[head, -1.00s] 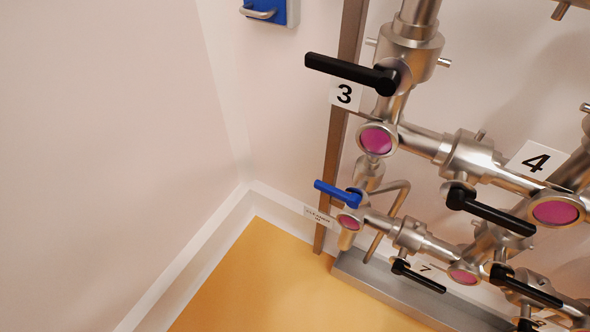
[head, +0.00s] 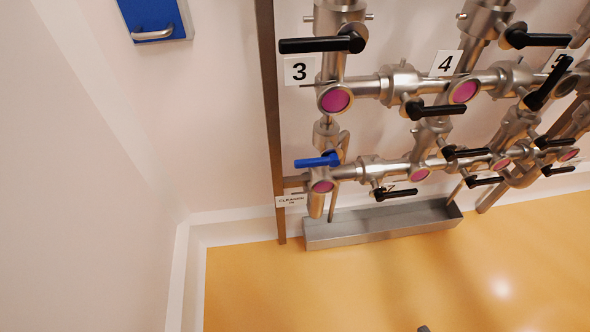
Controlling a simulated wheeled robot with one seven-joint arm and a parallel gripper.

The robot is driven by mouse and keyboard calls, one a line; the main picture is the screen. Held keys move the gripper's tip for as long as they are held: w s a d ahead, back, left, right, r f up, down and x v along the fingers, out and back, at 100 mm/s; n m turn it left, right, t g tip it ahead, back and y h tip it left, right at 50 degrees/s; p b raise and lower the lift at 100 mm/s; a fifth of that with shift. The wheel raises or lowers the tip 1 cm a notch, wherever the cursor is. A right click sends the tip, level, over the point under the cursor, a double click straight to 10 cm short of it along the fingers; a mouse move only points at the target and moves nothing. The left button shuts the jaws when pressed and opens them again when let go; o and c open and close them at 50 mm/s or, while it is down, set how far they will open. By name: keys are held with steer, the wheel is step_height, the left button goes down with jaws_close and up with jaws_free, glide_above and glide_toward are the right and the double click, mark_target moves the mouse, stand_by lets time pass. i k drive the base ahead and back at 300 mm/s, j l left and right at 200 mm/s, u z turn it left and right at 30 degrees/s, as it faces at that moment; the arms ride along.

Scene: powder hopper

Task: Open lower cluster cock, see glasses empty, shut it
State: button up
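Two rows of steel pipework with black-handled cocks run along the wall. The upper row has round sight glasses, left (head: 335,99) and right (head: 465,91), both showing pink. The lower row has smaller pink sight glasses, at its left end (head: 322,186), in the middle (head: 417,174) and farther right (head: 500,164). Lower-row black handles include the left one (head: 397,195), a middle one (head: 485,181) and one near the right edge (head: 558,171). A blue handle (head: 318,160) sits at the lower row's left end. I cannot tell which handle is the lower cluster cock. My gripper is not recognisable in view.
A grey trough (head: 385,228) sits under the lower row. Labels 3 (head: 299,71) and 4 (head: 446,64) mark upper cocks. A blue wall box (head: 155,20) is at upper left. The yellow floor (head: 350,290) is clear, except a small dark object at the bottom edge.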

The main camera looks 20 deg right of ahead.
mark_target(332, 160)
steer(key=l+u, duration=0.25)
steer(key=u, duration=0.15)
steer(key=k+l+u, duration=0.1)
steer(key=l+u, duration=0.15)
steer(key=u, duration=0.15)
